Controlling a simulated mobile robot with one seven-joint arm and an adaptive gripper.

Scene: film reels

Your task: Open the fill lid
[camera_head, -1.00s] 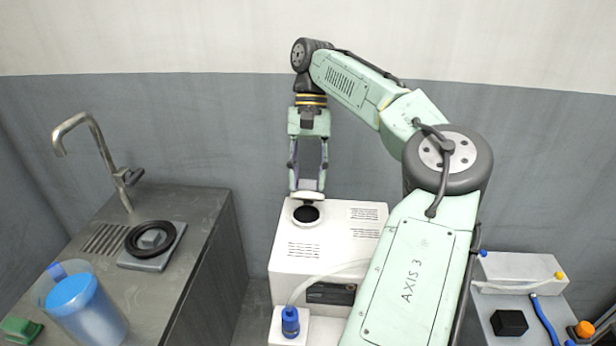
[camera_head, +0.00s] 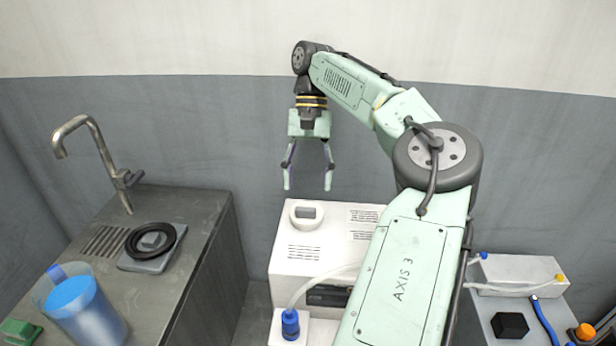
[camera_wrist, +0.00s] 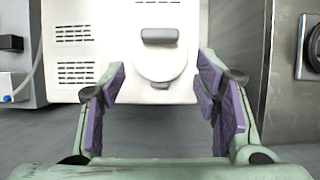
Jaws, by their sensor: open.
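The fill lid (camera_head: 306,214) is a round white cap with a grey handle on top of the white machine (camera_head: 293,262). It lies down over the fill opening, and no dark hole shows. The wrist view shows the lid (camera_wrist: 160,64) with its grey handle (camera_wrist: 159,36) and a small grey piece at its near edge. My gripper (camera_head: 307,182) is open and empty, above the lid and apart from it. In the wrist view its purple-padded fingers (camera_wrist: 162,88) are spread wide, with the lid beyond them.
A counter at left holds a tap (camera_head: 84,128), a black ring (camera_head: 150,240) on a grey plate and a blue-filled jug (camera_head: 78,300). A clear hose (camera_head: 320,279) runs to a blue-capped bottle (camera_head: 290,322) in front of the machine. A wall stands behind.

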